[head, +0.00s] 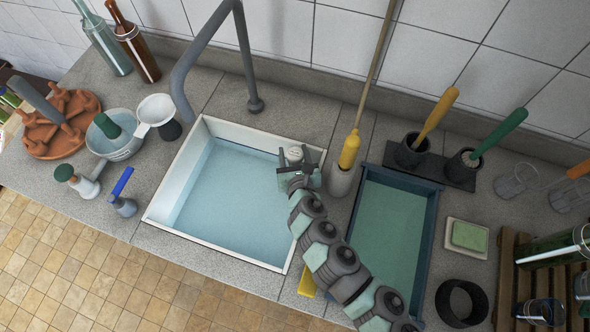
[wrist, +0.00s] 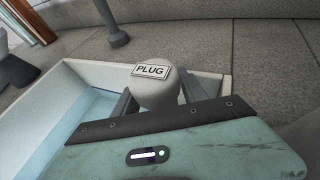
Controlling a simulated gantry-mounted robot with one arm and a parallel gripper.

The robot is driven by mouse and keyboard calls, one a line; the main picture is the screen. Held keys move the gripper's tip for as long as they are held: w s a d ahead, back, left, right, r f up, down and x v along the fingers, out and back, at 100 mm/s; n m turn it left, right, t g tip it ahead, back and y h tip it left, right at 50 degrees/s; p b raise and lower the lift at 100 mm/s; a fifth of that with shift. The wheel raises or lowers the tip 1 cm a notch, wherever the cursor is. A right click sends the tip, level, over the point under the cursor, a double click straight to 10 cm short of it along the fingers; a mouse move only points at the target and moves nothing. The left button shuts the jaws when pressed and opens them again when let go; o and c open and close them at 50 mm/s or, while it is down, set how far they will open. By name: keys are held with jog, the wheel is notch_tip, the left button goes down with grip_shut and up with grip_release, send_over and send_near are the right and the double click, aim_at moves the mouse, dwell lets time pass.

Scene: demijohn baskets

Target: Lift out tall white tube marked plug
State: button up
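The tall white tube marked PLUG (wrist: 158,88) stands at the far right corner of the sink. Its rounded white top and black-framed label face me in the wrist view. Its top also shows in the head view (head: 294,154), just beyond my gripper (head: 297,172). In the wrist view, the grey fingers of my gripper (wrist: 160,104) lie on either side of the tube. I cannot tell whether they press on it. The tube's lower part is hidden behind my gripper's body.
The white-rimmed sink (head: 168,190) holds pale blue water. A grey faucet (head: 245,60) arches behind it. A yellow-collared brush (head: 349,150) stands in a pot close right of my gripper, beside a dark-blue basin (head: 432,215) of green liquid. Bottles and bowls crowd the left counter.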

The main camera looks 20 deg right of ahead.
grip_shut()
dwell(0.3)
dwell(1.0)
